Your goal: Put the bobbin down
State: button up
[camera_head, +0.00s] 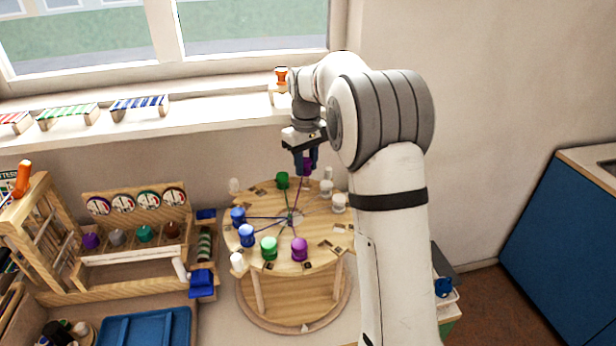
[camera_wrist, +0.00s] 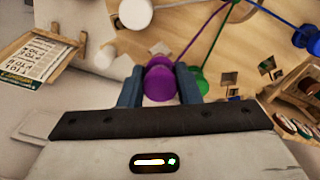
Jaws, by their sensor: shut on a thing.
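My gripper (camera_head: 306,165) is above the far edge of a round wooden braiding table (camera_head: 320,285). In the wrist view my gripper (camera_wrist: 159,88) is shut on a purple bobbin (camera_wrist: 158,83). A purple thread runs from the bobbin across the disc. In the head view the held bobbin (camera_head: 307,166) is mostly hidden by the fingers. I cannot tell whether it touches the disc. Other bobbins stand around the rim: a green one (camera_head: 282,180) left of my gripper, blue ones (camera_head: 238,215), another green one (camera_head: 269,247), another purple one (camera_head: 299,248) and white ones (camera_head: 339,202).
A wooden rack (camera_head: 135,225) with coloured spools stands left of the table. A blue tray (camera_head: 145,328) lies at the lower left. The windowsill (camera_head: 200,110) behind carries small striped pieces. A printed card (camera_wrist: 35,62) stands left in the wrist view. White bobbins stand close to my gripper.

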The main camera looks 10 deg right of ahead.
aim_at(306, 171)
jog(key=shift+f+p, duration=0.3)
jog(key=shift+f, duration=1.9)
jog(key=shift+f, duration=0.25)
jog(key=o, duration=1)
jog(key=shift+r, duration=0.1)
